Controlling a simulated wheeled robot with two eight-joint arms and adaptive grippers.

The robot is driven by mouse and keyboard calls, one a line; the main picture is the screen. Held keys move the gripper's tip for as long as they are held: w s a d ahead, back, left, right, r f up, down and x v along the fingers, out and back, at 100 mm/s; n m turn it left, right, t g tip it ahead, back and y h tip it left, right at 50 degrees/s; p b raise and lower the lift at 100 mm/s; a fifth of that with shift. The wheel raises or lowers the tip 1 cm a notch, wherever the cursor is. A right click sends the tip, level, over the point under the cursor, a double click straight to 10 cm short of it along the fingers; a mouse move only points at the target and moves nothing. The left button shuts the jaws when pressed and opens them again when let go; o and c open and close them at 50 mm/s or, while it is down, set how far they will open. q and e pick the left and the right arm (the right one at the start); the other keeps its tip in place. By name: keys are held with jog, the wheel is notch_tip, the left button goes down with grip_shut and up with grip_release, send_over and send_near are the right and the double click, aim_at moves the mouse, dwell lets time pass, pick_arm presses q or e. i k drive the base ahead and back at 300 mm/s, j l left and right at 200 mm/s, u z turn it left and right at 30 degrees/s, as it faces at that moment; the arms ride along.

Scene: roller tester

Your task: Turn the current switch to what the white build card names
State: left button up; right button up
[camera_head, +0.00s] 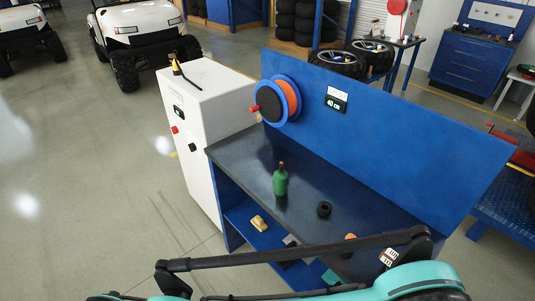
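A tall white cabinet (206,150) stands left of the blue workbench. Its front carries a small dark display with green digits (178,111), a red button (174,129) and a black knob (193,147), which may be the current switch. I cannot read the knob's setting. A small white card (337,93) sits on the blue back panel above a display (335,103) reading 40 cm; its print is too small to read. Another small white label (389,257) shows near the bench's front right; its marks are unreadable. Neither gripper shows; only parts of my arms cross the bottom.
The dark bench top (300,180) holds a green bottle (280,181) and a black ring (324,209). A blue reel with orange line (280,100) is on the back panel. A yellow piece (259,223) is on the lower shelf. Open floor (90,190) lies left.

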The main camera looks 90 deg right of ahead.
aim_at(192, 147)
jog(key=z, duration=2.6)
jog(key=i+j, duration=0.2)
jog(key=j, duration=0.15)
jog(key=i+j, duration=0.2)
jog(key=j, duration=0.15)
jog(key=i+j+z, duration=0.1)
jog(key=i+j, duration=0.3)
jog(key=j, duration=0.25)
jog(key=i+j, duration=0.2)
jog(key=j, duration=0.15)
jog(key=i+j+z, duration=0.1)
jog(key=j, duration=0.3)
jog(key=i+j, duration=0.3)
